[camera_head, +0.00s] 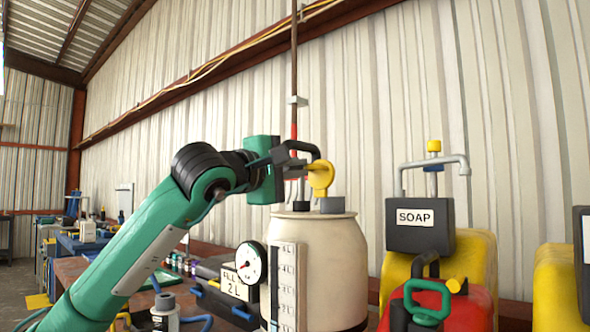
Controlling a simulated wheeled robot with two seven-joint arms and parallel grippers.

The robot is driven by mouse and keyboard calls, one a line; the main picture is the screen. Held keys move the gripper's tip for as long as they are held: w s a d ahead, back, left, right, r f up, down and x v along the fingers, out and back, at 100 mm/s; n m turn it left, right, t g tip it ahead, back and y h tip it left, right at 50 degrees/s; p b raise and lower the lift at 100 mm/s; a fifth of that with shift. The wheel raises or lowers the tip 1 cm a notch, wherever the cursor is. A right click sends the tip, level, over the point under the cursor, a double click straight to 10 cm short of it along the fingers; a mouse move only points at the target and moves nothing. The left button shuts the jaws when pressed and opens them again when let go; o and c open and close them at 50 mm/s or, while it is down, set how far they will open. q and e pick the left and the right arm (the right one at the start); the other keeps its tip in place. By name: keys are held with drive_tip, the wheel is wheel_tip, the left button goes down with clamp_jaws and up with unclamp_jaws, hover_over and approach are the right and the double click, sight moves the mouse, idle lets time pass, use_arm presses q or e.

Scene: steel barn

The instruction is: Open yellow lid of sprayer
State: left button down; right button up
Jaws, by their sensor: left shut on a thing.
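The sprayer is a cream tank (335,250) with a round gauge and a level scale on its front. Its yellow lid (321,180) is a round disc standing roughly upright just above the short dark neck (332,205) on top of the tank. I cannot tell whether the lid touches the neck. My left gripper (305,168) comes in from the left above the tank and is shut on the yellow lid at its left side. The fingertips partly overlap the lid, so the exact contact is hard to see. My right gripper is not in view.
A yellow container with a black SOAP box (420,226) and a pump spout stands right of the tank. A red can (470,305) with a green handle is in front of it. A cluttered bench (80,270) lies left. A vertical pipe (294,75) rises behind my gripper.

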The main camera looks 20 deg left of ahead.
use_arm(q)
drive_tip(key=c, duration=1.5)
unclamp_jaws()
drive_tip(key=shift+w, duration=0.1)
drive_tip(key=v, duration=1.3)
drive_tip(key=shift+s+a+f, duration=0.1)
drive_tip(key=shift+s+f, duration=0.05)
drive_tip(key=shift+s, duration=0.25)
